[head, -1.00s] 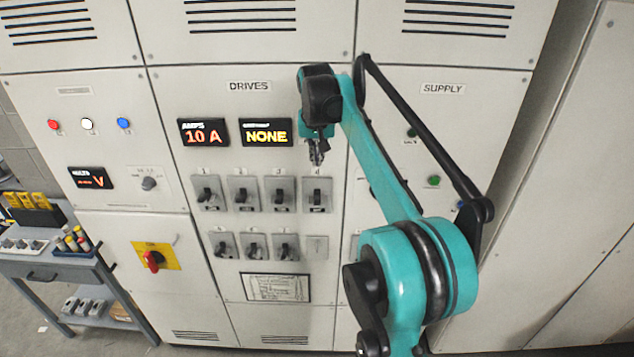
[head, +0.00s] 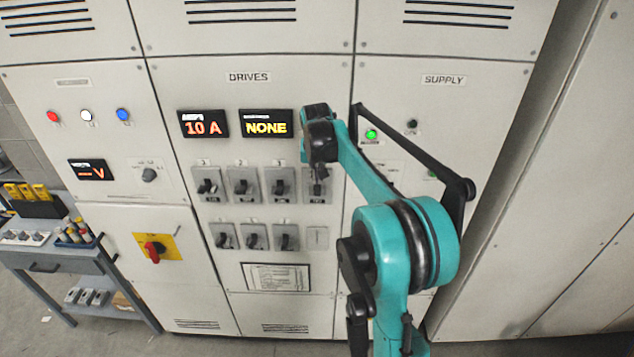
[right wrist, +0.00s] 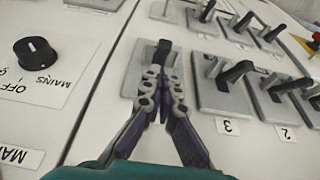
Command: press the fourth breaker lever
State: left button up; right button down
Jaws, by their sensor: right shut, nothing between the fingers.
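The fourth breaker (head: 317,197) is the rightmost in the top row of the DRIVES panel. My right gripper (head: 318,182) is in front of it and hides most of its lever. In the right wrist view the fourth breaker's black lever (right wrist: 163,50) stands just beyond the shut, empty fingertips (right wrist: 160,75). I cannot tell whether they touch it. The third breaker (head: 281,186) is beside it on the left, and its lever (right wrist: 236,72) shows in the right wrist view. My left gripper is not in view.
More breakers (head: 255,237) form a lower row, with a blank plate (head: 317,238) below the fourth. Displays reading 10 A (head: 203,124) and NONE (head: 266,123) sit above. A round MAINS knob (right wrist: 35,52) is beside the breaker in the right wrist view.

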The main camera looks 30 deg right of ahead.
jog(key=shift+s+a+f, duration=0.3)
jog(key=shift+s+f, duration=0.2)
jog(key=shift+f, duration=0.35)
jog(key=shift+w, duration=0.1)
jog(key=shift+s+a+f+t+b, duration=0.1)
jog(key=shift+s+f+t+b, duration=0.2)
jog(key=shift+b, duration=0.15)
